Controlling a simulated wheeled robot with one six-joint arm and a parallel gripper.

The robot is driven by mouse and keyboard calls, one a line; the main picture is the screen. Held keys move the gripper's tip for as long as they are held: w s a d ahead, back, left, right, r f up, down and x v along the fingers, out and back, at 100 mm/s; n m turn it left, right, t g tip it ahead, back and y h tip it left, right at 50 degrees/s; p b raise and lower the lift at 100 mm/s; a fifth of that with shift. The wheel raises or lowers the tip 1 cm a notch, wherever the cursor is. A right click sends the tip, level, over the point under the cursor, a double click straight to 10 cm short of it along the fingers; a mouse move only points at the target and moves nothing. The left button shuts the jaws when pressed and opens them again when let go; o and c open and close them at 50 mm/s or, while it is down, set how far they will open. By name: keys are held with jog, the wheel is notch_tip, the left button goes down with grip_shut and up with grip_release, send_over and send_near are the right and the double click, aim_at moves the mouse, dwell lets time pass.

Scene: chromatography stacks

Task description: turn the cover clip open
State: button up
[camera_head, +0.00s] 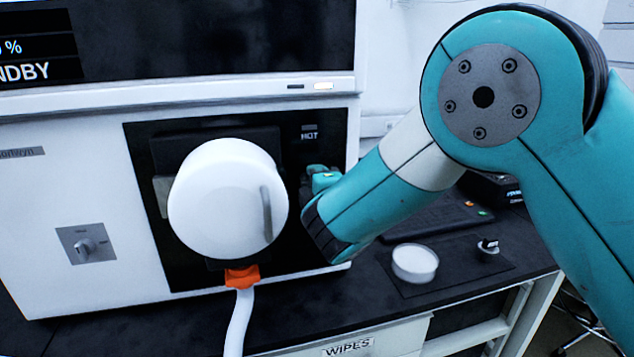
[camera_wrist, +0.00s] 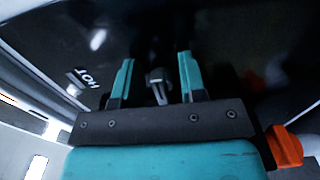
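The white round cover (camera_head: 228,198) stands on the black front panel of the instrument in the head view. My gripper (camera_head: 322,182) is just right of the cover, close to the panel, with its fingers mostly hidden behind my wrist. In the wrist view my gripper (camera_wrist: 157,78) is open, its two teal fingers pointing at the dark panel. A small grey and black piece, apparently the cover clip (camera_wrist: 158,86), shows between the fingers, with a gap on each side. I cannot make the clip out in the head view.
An orange collar (camera_head: 242,277) with a white hose (camera_head: 238,322) hangs below the cover. The orange part also shows in the wrist view (camera_wrist: 286,147). A knob (camera_head: 86,246) is on the left panel. A white dish (camera_head: 414,263) lies on the bench at right.

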jog(key=shift+s, duration=0.1)
jog(key=b+v, duration=0.7)
jog(key=v, duration=1)
jog(key=shift+b, duration=0.3)
jog(key=shift+s+r, duration=0.1)
jog(key=shift+s, duration=0.05)
jog(key=s+d+f+m+g+h+p, duration=0.25)
jog(key=d+m+g+h+p, duration=0.3)
jog(key=d+m+g, duration=0.5)
jog(key=s+r+m+g+y+p, duration=0.1)
jog(key=s+r+g+y+p, duration=0.1)
jog(key=s, duration=0.7)
jog(key=s+r+m+g+y+p, duration=0.2)
jog(key=s+r+g, duration=0.3)
jog(key=s, duration=0.4)
jog(key=shift+d+r+y+p, duration=0.2)
jog(key=shift+d+y+p, duration=0.15)
jog(key=shift+p, duration=0.35)
